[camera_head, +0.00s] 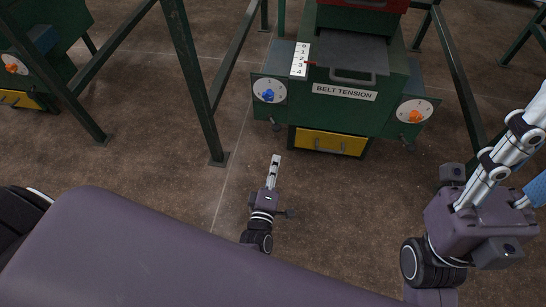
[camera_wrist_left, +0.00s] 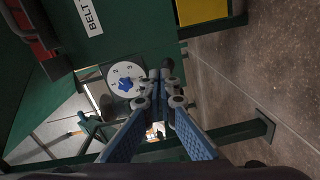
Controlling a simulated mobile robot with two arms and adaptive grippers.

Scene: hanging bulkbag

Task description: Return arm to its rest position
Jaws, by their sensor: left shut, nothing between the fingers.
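My left gripper (camera_head: 275,160) is shut and empty. In the head view it hangs above the brown floor, below the front of the green machine (camera_head: 390,120), apart from it in the picture. In the left wrist view its two fingers, with blue pads, meet at the tips (camera_wrist_left: 161,76); the dial with the blue knob (camera_wrist_left: 125,84) is just left of them in the picture. My right gripper (camera_head: 490,185) is at the right edge of the head view, with its fingers pointing up; its tips are cut off, so its opening cannot be judged.
The green machine has a belt tension label (camera_head: 345,92), a blue-knob dial (camera_head: 269,90), an orange-knob dial (camera_head: 414,111) and a yellow panel (camera_head: 330,143). Green frame posts (camera_head: 192,80) stand at both sides. Another green machine (camera_head: 50,45) is at upper left. The floor (camera_head: 170,165) between is clear.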

